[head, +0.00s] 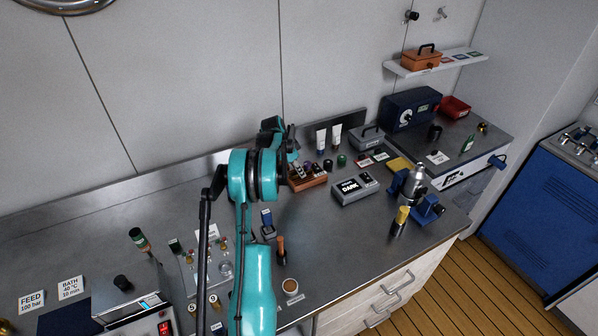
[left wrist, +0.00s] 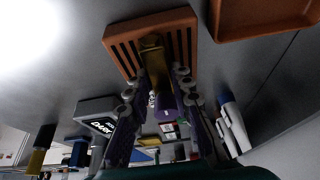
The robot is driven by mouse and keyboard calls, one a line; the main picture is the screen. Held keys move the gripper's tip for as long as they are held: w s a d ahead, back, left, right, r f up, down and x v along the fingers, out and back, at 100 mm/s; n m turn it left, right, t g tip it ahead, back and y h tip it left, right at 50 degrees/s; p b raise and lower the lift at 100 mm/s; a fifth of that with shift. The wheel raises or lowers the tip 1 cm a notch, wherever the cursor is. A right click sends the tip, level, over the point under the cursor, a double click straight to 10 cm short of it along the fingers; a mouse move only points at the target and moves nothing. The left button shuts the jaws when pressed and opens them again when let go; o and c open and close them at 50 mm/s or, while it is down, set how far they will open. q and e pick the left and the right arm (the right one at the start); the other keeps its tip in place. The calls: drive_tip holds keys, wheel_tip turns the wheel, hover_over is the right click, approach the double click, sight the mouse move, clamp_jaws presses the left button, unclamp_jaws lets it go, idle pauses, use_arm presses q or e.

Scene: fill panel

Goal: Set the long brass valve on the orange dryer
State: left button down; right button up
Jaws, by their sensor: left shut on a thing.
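My left gripper (left wrist: 155,100) is shut on the long brass valve (left wrist: 153,58), seen between the fingers in the left wrist view. The valve's far end overlaps the slotted face of the orange dryer (left wrist: 118,38); I cannot tell if it rests on it or hangs just above. A purple part with a pale mark shows between the fingers; whether it belongs to the valve is unclear. In the head view the dryer (head: 317,181) sits at the back of the bench, and my left gripper (head: 297,166) is over it, partly hidden by my arm. My right gripper is not seen.
A grey DARK box (head: 355,189) stands right of the dryer. White tubes (head: 321,139) and dark-capped jars stand behind it. A blue clamp stand (head: 425,207) is at the bench's right. A panel with small fittings (head: 213,262) lies in front left.

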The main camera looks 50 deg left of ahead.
use_arm(q)
drive_tip(key=shift+f, duration=0.15)
drive_tip(key=c, duration=1.3)
unclamp_jaws()
drive_tip(key=shift+c, duration=0.2)
